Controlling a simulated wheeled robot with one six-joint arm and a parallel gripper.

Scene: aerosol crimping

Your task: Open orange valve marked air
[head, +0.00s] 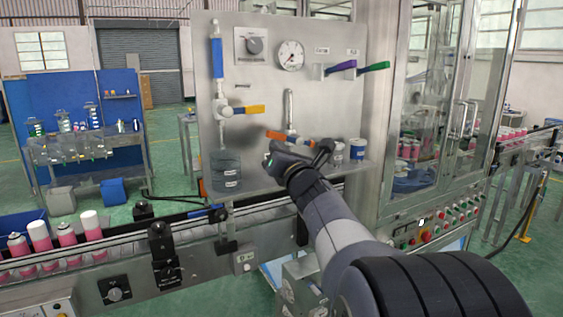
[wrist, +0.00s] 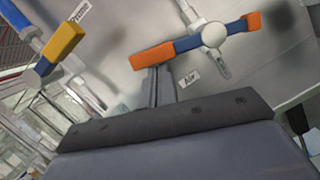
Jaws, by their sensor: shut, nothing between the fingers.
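The orange valve handle (head: 275,135) sits on a short vertical pipe on the grey panel, just above my gripper (head: 268,160). In the wrist view the orange-and-blue handle (wrist: 152,55) lies across the pipe, with a round white hub (wrist: 213,34) and an orange far end. A label reading "Air" (wrist: 189,78) is on the panel beside it. My gripper's fingers (wrist: 158,77) are shut and empty, with their tips at the left part of the handle. I cannot tell whether they touch it.
Purple (head: 342,66) and green (head: 375,67) handles are at upper right. Small containers (head: 357,149) stand on the ledge at right. A conveyor (head: 190,229) runs below.

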